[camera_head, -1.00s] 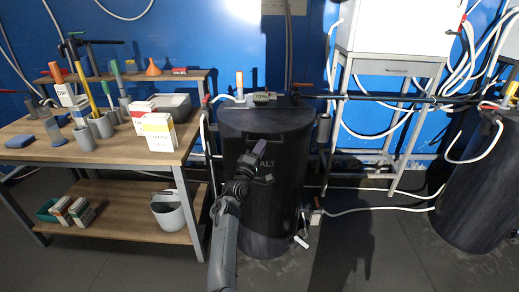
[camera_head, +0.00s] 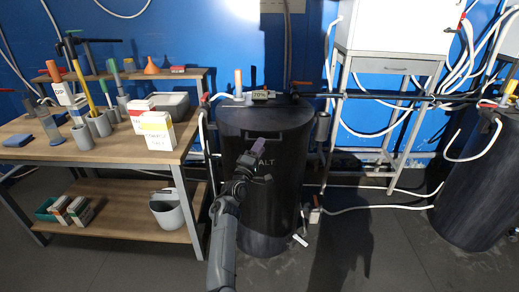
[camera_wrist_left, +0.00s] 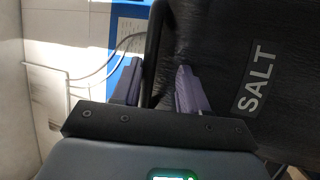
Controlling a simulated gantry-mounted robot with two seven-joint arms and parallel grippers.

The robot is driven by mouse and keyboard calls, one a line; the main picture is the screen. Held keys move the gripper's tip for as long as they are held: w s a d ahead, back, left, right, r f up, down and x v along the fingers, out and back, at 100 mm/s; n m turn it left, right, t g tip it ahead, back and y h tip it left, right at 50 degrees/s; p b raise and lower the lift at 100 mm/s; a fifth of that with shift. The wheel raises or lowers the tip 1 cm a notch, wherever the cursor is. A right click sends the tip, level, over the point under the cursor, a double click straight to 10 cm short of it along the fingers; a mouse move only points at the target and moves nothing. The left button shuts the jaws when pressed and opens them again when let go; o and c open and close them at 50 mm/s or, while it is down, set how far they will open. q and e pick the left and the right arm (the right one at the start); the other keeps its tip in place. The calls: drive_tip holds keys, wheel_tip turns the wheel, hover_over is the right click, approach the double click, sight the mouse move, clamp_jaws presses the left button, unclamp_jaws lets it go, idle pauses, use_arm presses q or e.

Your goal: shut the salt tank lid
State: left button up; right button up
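The salt tank (camera_head: 275,205) is a black upright cylinder in the middle of the head view, with a white SALT label on its front. Its dark top (camera_head: 265,118) looks roughly level; I cannot tell whether the lid is fully seated. My left gripper (camera_head: 260,148) is in front of the tank's upper front, beside the label, and partly hides it. In the left wrist view, the fingers (camera_wrist_left: 157,88) are apart, with a black curved edge showing between them. I cannot tell whether they touch it. The SALT label (camera_wrist_left: 256,80) is right of the fingers. My right gripper is not in view.
A wooden workbench (camera_head: 95,160) with boxes, cups and tools stands on the left. A small gauge (camera_head: 260,95) and pipes run behind the tank. A white cabinet on a metal stand (camera_head: 392,70) is behind right, and another black tank (camera_head: 478,195) is far right.

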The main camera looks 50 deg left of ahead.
use_arm(q)
drive_tip(key=p+v, duration=0.3)
drive_tip(key=v, duration=0.7)
drive_tip(key=shift+s+d+f+p, duration=0.15)
drive_tip(key=shift+s+p, duration=0.15)
drive_tip(key=shift+p, duration=0.1)
